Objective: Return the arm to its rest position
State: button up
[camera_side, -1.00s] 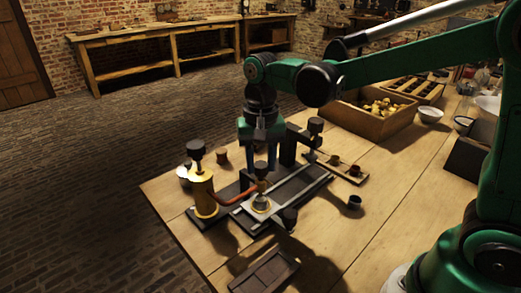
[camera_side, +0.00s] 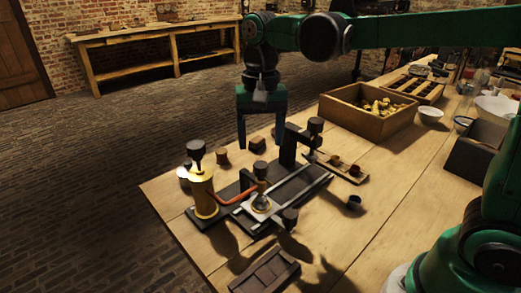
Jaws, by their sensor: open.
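My gripper (camera_side: 261,132) hangs in the air above the back part of the wooden table (camera_side: 350,232), pointing down. Its two blue-green fingers are apart and nothing shows between them. Below it stands a dark fixture (camera_side: 288,146) with a black upright, a rail and a small brass-topped piece (camera_side: 261,200). A brass cylinder (camera_side: 203,192) with a dark knob stands at the left of the fixture, and a red-orange bar (camera_side: 236,196) runs from it toward the middle. My green arm reaches in from the right, nearly level.
A wooden crate (camera_side: 341,117) of yellowish pieces stands behind right. A dark tray (camera_side: 264,270) lies at the front edge. Small brown blocks (camera_side: 258,143) and a small dark cup (camera_side: 354,202) stand on the table. White bowls (camera_side: 431,115) are at the far right.

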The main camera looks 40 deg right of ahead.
dwell(0.3)
jog(key=shift+s+d+r, duration=0.1)
jog(key=shift+s+d, duration=0.05)
jog(key=shift+s, duration=0.1)
jog(key=s+d+f+n+t, duration=0.3)
jog(key=s+n+t, duration=0.3)
jog(key=t, duration=0.1)
jog(key=shift+s+f+n, duration=0.25)
jog(key=shift+s+n, duration=0.05)
jog(key=shift+s, duration=0.1)
